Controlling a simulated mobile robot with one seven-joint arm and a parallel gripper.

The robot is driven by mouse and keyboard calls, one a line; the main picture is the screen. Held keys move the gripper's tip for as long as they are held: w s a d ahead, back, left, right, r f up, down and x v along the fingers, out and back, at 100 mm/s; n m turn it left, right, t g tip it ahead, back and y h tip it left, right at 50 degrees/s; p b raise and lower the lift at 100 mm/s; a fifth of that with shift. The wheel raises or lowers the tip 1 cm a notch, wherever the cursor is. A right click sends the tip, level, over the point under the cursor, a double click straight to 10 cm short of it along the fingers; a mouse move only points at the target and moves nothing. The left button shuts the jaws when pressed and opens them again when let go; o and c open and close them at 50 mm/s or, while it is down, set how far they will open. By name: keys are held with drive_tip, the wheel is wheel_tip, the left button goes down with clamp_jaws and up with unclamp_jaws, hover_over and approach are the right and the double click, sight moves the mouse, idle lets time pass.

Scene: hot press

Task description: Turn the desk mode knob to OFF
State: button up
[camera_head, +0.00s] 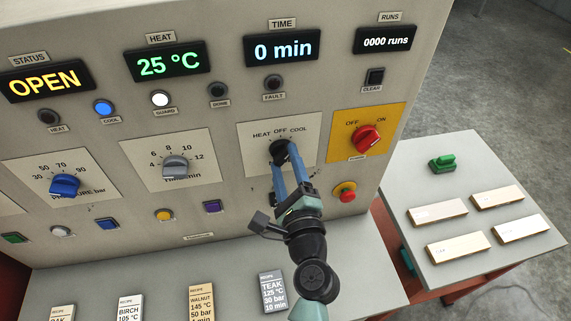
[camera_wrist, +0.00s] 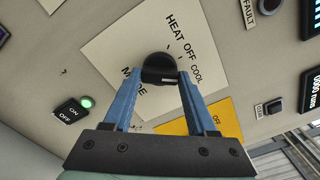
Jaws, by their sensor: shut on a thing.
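The black mode knob (camera_head: 279,150) sits on a cream plate (camera_head: 252,138) marked HEAT, OFF and COOL on the press's front panel. It also shows in the wrist view (camera_wrist: 158,66), where the plate reads MODE as well. My gripper (camera_head: 289,160) reaches up to the panel, and its two blue fingers are closed on either side of the knob. In the wrist view, my gripper (camera_wrist: 158,78) holds the knob between its fingertips. The fingers cover part of the knob, and I cannot tell which label its pointer faces.
A red knob (camera_head: 367,138) on a yellow plate is right of the mode knob, with a red emergency button (camera_head: 344,191) below it. A grey knob (camera_head: 175,166) is to the left. Recipe cards (camera_head: 273,291) stand on the ledge below. A side table (camera_head: 400,160) holds wooden blocks.

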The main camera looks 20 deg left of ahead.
drive_tip(key=n+b, duration=0.2)
drive_tip(key=n, duration=0.1)
drive_tip(key=shift+f, duration=0.2)
drive_tip(key=shift+r+n+b, duration=0.1)
drive_tip(key=shift+n+b, duration=1.45)
drive_tip(key=shift+n, duration=0.35)
drive_tip(key=o, duration=1.4)
drive_tip(key=shift+r, duration=0.1)
drive_tip(key=shift+c, duration=0.2)
drive_tip(key=b+v, duration=0.4)
drive_tip(key=v, duration=0.9)
